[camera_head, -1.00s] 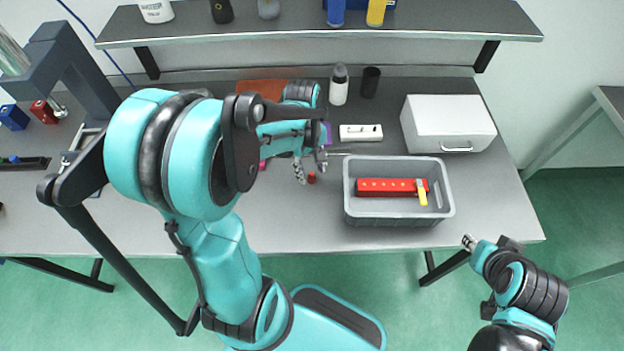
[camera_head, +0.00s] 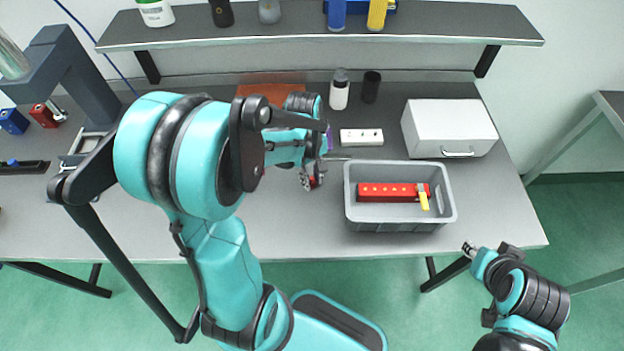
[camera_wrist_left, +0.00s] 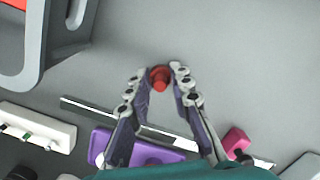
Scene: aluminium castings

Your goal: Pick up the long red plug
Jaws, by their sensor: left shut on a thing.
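The red plug (camera_wrist_left: 160,77) shows in the left wrist view between the two fingertips of my left gripper (camera_wrist_left: 160,80). The fingers are shut on it, and it is seen from above, so its length is hard to judge. In the head view, my left gripper (camera_head: 312,182) is low over the table, left of the grey bin, and only a bit of red shows among the fingers. Whether the plug touches the table is unclear. My right gripper (camera_head: 469,248) is off the table's front edge, too small to tell its opening.
The grey bin (camera_head: 400,226) holds a red bar (camera_head: 385,192) and a yellow piece (camera_head: 423,199). A white block (camera_head: 361,138) and white box (camera_head: 450,127) stand behind. The wrist view shows a purple piece (camera_wrist_left: 165,153) and pink block (camera_wrist_left: 236,141) near the fingers.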

